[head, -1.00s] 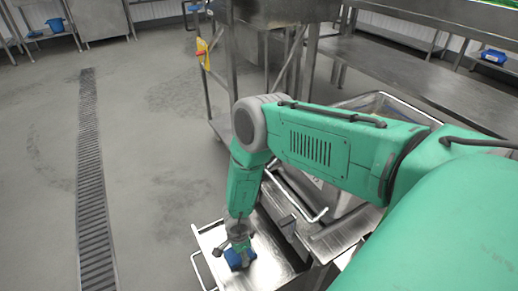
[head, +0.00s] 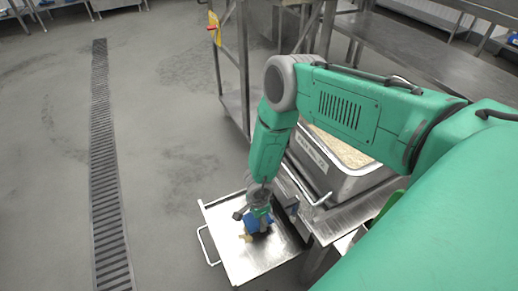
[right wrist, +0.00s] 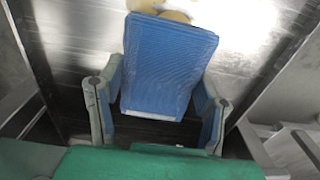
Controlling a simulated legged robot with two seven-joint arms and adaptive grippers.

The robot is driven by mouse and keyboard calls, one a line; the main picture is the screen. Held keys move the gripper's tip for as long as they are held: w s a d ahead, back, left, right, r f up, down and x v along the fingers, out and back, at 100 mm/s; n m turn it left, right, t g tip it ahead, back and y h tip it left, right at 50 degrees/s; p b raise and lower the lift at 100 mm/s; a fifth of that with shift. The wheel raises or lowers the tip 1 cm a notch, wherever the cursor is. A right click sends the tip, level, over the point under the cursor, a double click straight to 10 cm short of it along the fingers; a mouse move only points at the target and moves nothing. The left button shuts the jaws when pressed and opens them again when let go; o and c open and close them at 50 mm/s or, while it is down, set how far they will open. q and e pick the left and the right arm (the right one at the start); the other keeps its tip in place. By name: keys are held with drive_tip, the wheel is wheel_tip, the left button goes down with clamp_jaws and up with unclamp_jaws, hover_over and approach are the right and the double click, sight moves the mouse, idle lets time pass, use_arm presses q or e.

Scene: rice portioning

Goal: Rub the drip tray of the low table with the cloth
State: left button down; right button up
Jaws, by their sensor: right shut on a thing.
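The drip tray (head: 238,272) is a shiny metal tray standing out from the low table (head: 340,222), with a wire handle on its left. My right gripper (head: 258,222) points down over the tray and is shut on the blue cloth (head: 253,226). In the right wrist view the cloth (right wrist: 168,65) is a folded blue block between both fingers. It looks down at or close to the tray surface (right wrist: 75,45); contact cannot be told. A tan patch (head: 246,238) lies on the tray beside the cloth, and the patch (right wrist: 172,12) also shows past the cloth's far edge. My left gripper is out of view.
A labelled metal container of rice (head: 335,165) stands on the low table, partly behind my right arm. A metal rack (head: 235,75) stands behind. The floor left of the tray is free, with a long drain grate (head: 106,170).

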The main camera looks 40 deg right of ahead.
wheel_tip(320, 180, up, 2)
drive_tip(key=shift+a+r+p, duration=0.1)
drive_tip(key=shift+a+p, duration=0.05)
drive_tip(key=shift+p, duration=0.4)
drive_tip(key=shift+d+r+p, duration=0.25)
drive_tip(key=shift+r+p, duration=0.25)
drive_tip(key=shift+r, duration=0.05)
drive_tip(key=shift+d+r+p, duration=0.2)
drive_tip(key=shift+r+p, duration=0.25)
drive_tip(key=shift+r, duration=0.05)
drive_tip(key=shift+a, duration=0.35)
drive_tip(key=shift+d, duration=0.15)
